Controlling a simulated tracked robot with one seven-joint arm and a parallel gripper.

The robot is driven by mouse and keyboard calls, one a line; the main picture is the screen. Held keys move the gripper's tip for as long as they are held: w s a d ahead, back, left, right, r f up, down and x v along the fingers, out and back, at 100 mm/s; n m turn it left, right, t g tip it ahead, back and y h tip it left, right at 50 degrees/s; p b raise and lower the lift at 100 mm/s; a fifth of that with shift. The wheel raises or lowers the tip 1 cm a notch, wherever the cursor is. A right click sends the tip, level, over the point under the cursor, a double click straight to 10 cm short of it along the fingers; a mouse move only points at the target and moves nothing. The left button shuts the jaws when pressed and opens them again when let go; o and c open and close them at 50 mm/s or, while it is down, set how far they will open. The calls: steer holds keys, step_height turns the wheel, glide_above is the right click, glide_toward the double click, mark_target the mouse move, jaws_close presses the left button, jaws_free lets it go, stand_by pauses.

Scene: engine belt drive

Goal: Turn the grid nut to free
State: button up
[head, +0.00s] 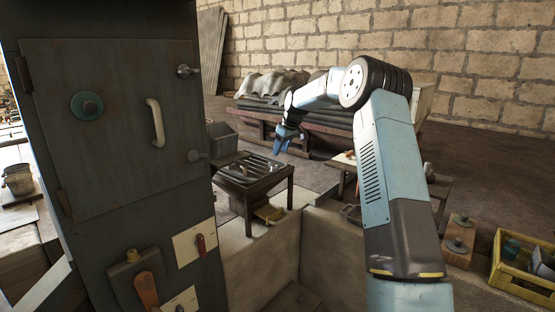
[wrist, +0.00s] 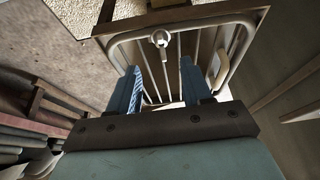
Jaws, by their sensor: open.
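The metal grid (wrist: 119,42), a rounded frame with parallel bars, lies on a small dark table and also shows in the head view (head: 262,164). The round, shiny grid nut (wrist: 160,38) is at the top of the grid in the wrist view, near its edge. I cannot make the nut out clearly in the head view. My gripper (wrist: 160,63) is open and empty, with its two blue fingers pointing toward the grid. The nut shows between and beyond the fingertips, apart from them. In the head view my gripper (head: 284,139) hangs above and behind the table.
A dark cabinet (head: 120,120) with a handle and levers stands at the left. A low light wall (head: 325,250) is in front of the small table. A pile of grey sheets (head: 275,85) is behind. A yellow crate (head: 525,268) stands at the lower right.

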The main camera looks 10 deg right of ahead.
steer(key=v, duration=0.5)
steer(key=shift+f, duration=0.1)
steer(key=shift+c, duration=0.4)
stand_by(0.9)
